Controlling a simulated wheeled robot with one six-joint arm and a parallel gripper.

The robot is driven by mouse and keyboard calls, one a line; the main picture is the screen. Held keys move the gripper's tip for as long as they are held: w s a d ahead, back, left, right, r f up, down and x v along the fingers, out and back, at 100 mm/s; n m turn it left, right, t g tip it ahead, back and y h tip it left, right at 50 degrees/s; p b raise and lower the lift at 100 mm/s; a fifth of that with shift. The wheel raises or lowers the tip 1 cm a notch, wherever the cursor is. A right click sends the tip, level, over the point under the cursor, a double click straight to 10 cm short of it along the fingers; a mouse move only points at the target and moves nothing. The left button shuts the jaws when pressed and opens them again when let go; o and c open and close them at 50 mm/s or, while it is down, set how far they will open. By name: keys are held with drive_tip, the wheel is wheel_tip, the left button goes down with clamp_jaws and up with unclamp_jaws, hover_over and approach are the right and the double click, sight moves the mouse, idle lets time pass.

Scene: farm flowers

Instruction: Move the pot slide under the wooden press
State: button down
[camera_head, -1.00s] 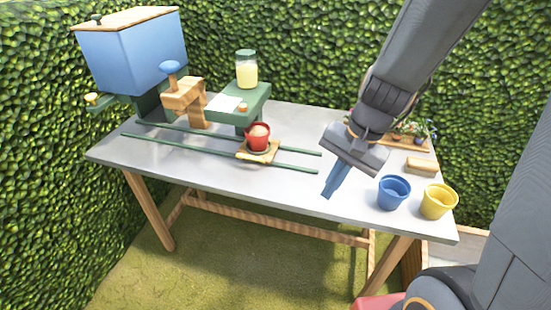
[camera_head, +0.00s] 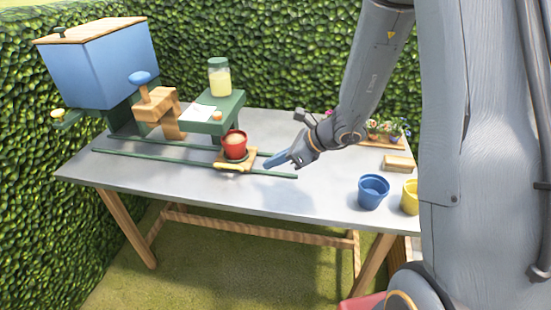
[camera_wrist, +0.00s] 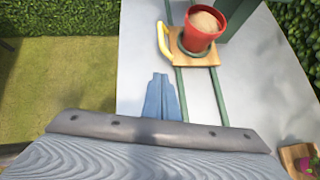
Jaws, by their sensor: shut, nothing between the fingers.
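The pot slide (camera_head: 222,166) is a small wooden board with a yellow handle, sitting on two green rails. It carries a red pot (camera_head: 235,148) filled with something tan. The slide (camera_wrist: 212,60) and pot (camera_wrist: 199,32) also show in the wrist view, with the yellow handle (camera_wrist: 163,42) on the board's left side. The wooden press (camera_head: 158,110) with a blue knob stands over the rails farther left. My gripper (camera_head: 268,165) has blue fingers and is shut and empty, right of the slide. In the wrist view its fingertips (camera_wrist: 161,76) are apart from the slide.
Green rails (camera_head: 160,157) run along the grey table (camera_head: 150,175). A green stand (camera_head: 208,124) with a jar (camera_head: 219,77) is behind the slide. A blue bucket (camera_head: 373,192) and a yellow bucket (camera_head: 410,197) stand at right. The table's front is clear.

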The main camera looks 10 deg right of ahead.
drive_tip(key=p+x, duration=0.1)
drive_tip(key=x, duration=0.5)
drive_tip(key=shift+s, duration=0.1)
drive_tip(key=shift+w+a+p, duration=0.3)
drive_tip(key=shift+a+p, duration=0.05)
drive_tip(key=shift+a, duration=0.2)
drive_tip(key=shift+w+a+p, duration=0.3)
drive_tip(key=shift+a, duration=0.25)
drive_tip(key=shift+w+a, duration=0.45)
drive_tip(key=shift+a, duration=0.15)
